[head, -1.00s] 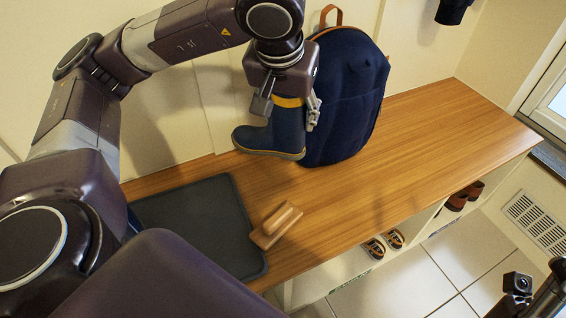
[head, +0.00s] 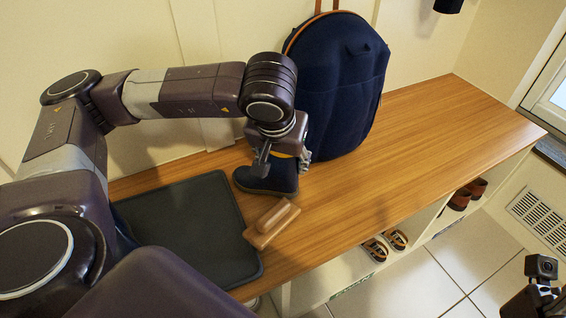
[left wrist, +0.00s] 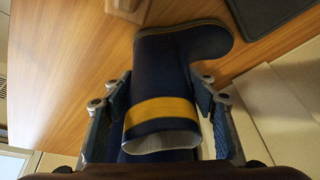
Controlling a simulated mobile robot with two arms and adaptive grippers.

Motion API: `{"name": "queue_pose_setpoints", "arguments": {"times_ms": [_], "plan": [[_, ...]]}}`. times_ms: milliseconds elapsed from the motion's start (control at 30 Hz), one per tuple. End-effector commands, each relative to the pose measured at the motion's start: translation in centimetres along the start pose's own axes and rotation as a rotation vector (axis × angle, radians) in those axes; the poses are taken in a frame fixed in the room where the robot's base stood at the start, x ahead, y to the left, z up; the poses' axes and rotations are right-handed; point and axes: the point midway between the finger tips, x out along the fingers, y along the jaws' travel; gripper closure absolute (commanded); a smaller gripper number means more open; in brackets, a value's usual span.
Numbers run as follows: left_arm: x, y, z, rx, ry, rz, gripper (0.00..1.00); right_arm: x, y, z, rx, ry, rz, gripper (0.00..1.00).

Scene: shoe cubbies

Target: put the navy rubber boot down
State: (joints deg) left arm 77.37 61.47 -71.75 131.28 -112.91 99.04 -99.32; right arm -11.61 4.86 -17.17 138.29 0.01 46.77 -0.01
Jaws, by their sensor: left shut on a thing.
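The navy rubber boot (head: 266,180) has a yellow band and a tan sole edge. It is upright over the wooden bench (head: 400,130), between the brush and the backpack; whether its sole touches the wood I cannot tell. My left gripper (head: 283,158) is shut around the boot's shaft. In the left wrist view the boot (left wrist: 165,85) sits between the two fingers (left wrist: 160,112), with its pale open top toward the camera and its toe pointing away to the right.
A dark mat (head: 190,225) lies left of the boot. A wooden brush (head: 271,223) lies just in front of it. A navy backpack (head: 345,90) stands close behind and right. The bench's right half is clear. Sandals (head: 387,243) and brown shoes (head: 468,194) sit in cubbies below.

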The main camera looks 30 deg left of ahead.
Motion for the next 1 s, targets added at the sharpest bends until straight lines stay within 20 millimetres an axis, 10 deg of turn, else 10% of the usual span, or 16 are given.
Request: {"name": "queue_pose_setpoints", "arguments": {"times_ms": [300, 333, 467, 1000], "plan": [[0.3, 0.0, 0.1, -0.001, 0.002, 0.000, 1.00, -0.1, -0.1, 0.0, -0.001, 0.007, -0.005, 0.60], [0.3, 0.0, 0.1, 0.000, 0.001, 0.000, 0.46, 0.2, -0.1, 0.0, -0.001, 0.013, -0.007, 0.60], [0.1, 0.0, 0.1, 0.000, 0.001, 0.000, 0.32, 0.2, -0.1, 0.0, -0.001, 0.011, -0.006, 0.60], [-2.4, 0.1, -0.3, -0.001, 0.004, 0.003, 0.30, 0.0, 0.1, -0.1, 0.003, -0.026, 0.009, 0.60]]}}
